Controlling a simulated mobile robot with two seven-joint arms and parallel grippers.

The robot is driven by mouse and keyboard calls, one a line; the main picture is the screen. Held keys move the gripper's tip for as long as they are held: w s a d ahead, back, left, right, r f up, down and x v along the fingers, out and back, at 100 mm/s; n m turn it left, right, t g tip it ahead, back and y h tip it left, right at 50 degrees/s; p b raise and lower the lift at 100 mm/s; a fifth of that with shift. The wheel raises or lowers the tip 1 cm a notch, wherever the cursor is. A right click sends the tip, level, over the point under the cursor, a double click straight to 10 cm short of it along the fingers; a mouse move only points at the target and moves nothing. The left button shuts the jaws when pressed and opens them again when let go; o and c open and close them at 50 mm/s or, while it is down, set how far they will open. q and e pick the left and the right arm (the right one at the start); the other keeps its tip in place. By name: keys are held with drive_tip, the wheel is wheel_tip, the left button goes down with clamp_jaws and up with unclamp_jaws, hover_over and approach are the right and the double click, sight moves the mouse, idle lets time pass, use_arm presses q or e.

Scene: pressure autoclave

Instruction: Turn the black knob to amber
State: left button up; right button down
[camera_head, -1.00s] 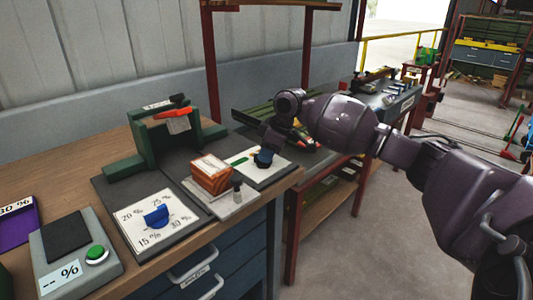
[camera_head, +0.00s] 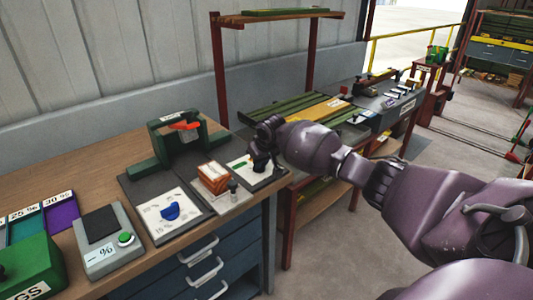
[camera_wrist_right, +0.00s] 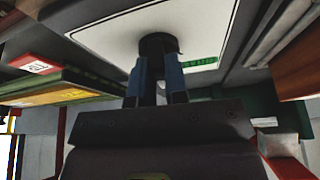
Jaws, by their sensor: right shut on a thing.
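The black knob stands on a white plate (camera_head: 270,179) at the right end of the wooden bench. In the right wrist view the black knob (camera_wrist_right: 158,44) shows between two blue-grey fingers. My right gripper (camera_head: 259,160) is at the knob from above and largely hides it in the head view. In the wrist view the right gripper (camera_wrist_right: 157,68) is shut on the knob. A green label (camera_head: 239,163) lies on the plate beside the knob, and it also shows in the wrist view (camera_wrist_right: 200,64). No amber mark can be made out. My left gripper is not in view.
An orange-brown block (camera_head: 212,178) and a small bottle (camera_head: 233,186) stand just left of the plate. A bench with green and yellow slats (camera_head: 310,118) is behind.

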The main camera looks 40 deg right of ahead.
drive_tip(key=shift+a+r+m+p, duration=0.2)
drive_tip(key=shift+r+m+p, duration=0.3)
drive_tip(key=shift+p, duration=0.1)
drive_tip(key=m+p, duration=0.1)
drive_tip(key=p, duration=0.1)
drive_tip(key=f+m+h+p, duration=0.1)
drive_tip(key=m+p, duration=0.1)
drive_tip(key=shift+g+h, duration=0.3)
use_arm(q)
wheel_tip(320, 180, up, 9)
drive_tip(key=p, duration=0.1)
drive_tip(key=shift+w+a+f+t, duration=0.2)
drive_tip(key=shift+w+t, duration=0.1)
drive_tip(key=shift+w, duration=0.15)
use_arm(e)
drive_tip(key=shift+f+m, duration=0.1)
drive_tip(key=shift+m, duration=0.7)
drive_tip(key=shift+h, duration=0.3)
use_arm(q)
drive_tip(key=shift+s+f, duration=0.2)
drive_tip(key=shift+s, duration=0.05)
use_arm(e)
drive_tip(key=c, duration=1.1)
unclamp_jaws()
drive_tip(key=shift+c, duration=0.2)
drive_tip(key=shift+r, duration=0.2)
